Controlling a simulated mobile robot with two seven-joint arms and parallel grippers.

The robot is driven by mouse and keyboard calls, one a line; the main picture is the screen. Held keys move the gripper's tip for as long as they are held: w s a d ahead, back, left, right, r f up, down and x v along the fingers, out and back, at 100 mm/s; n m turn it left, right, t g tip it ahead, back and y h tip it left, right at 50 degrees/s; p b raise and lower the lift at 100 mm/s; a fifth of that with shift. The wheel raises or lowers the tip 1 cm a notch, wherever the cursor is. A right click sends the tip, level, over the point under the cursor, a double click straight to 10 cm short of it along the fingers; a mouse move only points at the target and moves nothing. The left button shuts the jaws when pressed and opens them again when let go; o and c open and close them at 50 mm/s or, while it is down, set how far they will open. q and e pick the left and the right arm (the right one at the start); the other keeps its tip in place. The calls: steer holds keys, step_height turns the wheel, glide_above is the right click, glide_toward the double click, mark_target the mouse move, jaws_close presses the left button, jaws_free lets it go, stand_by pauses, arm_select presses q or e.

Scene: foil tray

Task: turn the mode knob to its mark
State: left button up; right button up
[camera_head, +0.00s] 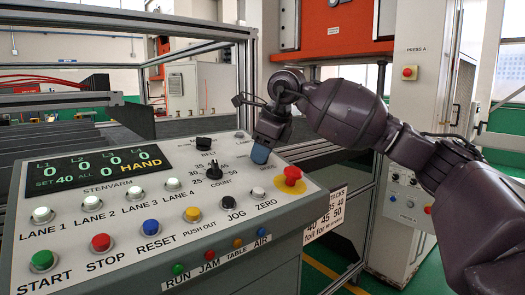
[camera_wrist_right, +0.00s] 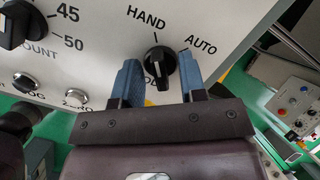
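The mode knob (camera_wrist_right: 161,72) is a black knob on the white console panel, seen in the right wrist view. HAND is printed above it and AUTO at its upper right; lettering below it is partly hidden. Its white pointer line is on its upper part, toward HAND. My right gripper (camera_wrist_right: 158,82) is open, with one blue finger on each side of the knob and visible gaps in this view. I cannot tell its height above the panel. In the head view my right gripper (camera_head: 260,154) hides the knob. My left gripper is not in view.
The count knob (camera_head: 214,171) and a black belt knob (camera_head: 204,142) are left of the gripper. A red emergency button (camera_head: 291,175) on a yellow disc is close at its right. The console display (camera_head: 95,169) reads HAND. Several push buttons line the panel front.

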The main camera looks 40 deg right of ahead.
steer(key=c, duration=0.7)
jaws_close()
